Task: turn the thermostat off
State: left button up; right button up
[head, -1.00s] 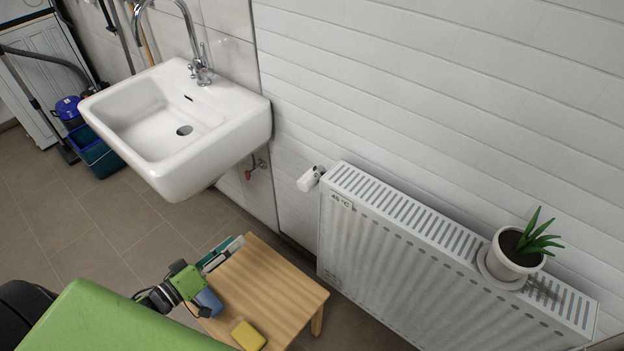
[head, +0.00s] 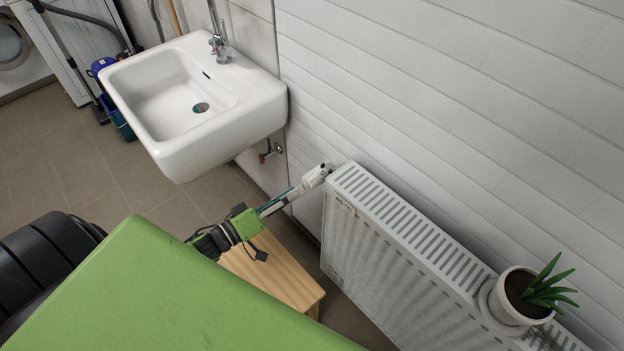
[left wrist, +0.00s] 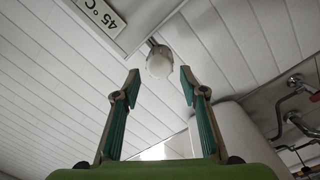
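The thermostat is a white knob (head: 317,175) at the upper left corner of the white radiator (head: 400,270). In the left wrist view the thermostat knob (left wrist: 159,62) shows its rounded end, just beyond and between my fingertips. My left gripper (head: 298,190) reaches toward the knob from the lower left. In the left wrist view my left gripper (left wrist: 159,80) is open, with a finger on each side and nothing held. Whether a finger touches the knob cannot be told. My right gripper is not in view.
A label (left wrist: 103,14) reading 45 °C is on the radiator. A potted plant (head: 520,295) stands on the radiator's right end. A white sink (head: 195,105) hangs on the wall to the left. A wooden stool (head: 275,275) stands below my left gripper.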

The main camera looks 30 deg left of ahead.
aim_at(306, 184)
pick_arm(q)
jog(key=x, duration=0.6)
jog(key=shift+w+d, duration=0.1)
jog(key=shift+w, duration=0.2)
jog(key=shift+w+d, duration=0.1)
jog(key=shift+w, duration=0.1)
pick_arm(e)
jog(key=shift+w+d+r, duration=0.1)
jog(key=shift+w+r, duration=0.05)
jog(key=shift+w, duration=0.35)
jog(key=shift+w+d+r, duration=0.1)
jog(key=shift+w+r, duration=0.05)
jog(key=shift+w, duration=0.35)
pick_arm(q)
jog(key=c, duration=0.8)
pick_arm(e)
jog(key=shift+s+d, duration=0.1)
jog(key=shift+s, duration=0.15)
